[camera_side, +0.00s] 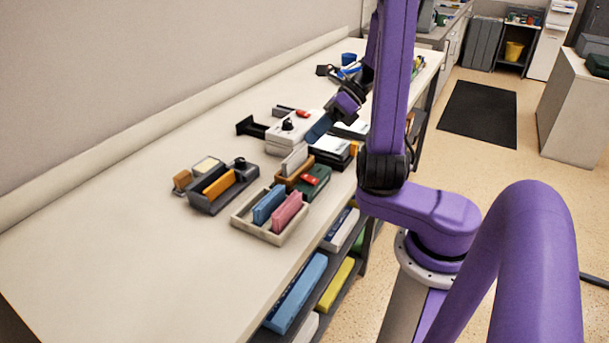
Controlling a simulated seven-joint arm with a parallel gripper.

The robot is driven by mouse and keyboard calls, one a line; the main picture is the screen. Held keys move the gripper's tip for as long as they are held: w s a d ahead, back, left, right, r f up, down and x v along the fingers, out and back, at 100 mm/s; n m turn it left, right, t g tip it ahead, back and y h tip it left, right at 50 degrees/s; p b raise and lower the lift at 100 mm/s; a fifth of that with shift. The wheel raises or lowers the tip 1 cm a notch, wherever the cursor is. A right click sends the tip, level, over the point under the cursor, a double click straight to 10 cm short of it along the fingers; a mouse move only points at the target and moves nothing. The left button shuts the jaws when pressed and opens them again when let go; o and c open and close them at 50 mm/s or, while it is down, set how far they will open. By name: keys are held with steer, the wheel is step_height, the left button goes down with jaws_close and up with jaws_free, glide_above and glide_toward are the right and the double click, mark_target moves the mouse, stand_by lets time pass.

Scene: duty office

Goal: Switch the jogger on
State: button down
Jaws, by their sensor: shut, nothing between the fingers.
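A white box-shaped device (283,138) stands near the middle of the long table and looks like the jogger. It has a black knob (288,124) on top. A red part shows at its back edge, but I cannot tell whether it belongs to the device. My gripper (314,134) is shut and empty, pointing down and left at the device's right side. From this angle I cannot tell whether the fingertips touch it. My gripper hides part of the device's right end.
In front of the device are a tray (236,222) with blue and pink blocks, a dark grey organiser (222,202) and a green item with a red top (318,184). Black-and-white stacks (333,152) stand close to its right. The table's near left is bare.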

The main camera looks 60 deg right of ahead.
mark_target(310, 175)
steer(key=shift+w+f, duration=0.2)
steer(key=shift+f, duration=1.1)
steer(key=shift+w+f, duration=0.25)
steer(key=shift+f, duration=1.05)
steer(key=shift+w+f, duration=0.2)
steer(key=shift+f, duration=1.1)
steer(key=shift+f, duration=0.1)
steer(key=shift+w+f, duration=0.1)
steer(key=shift+f, duration=0.2)
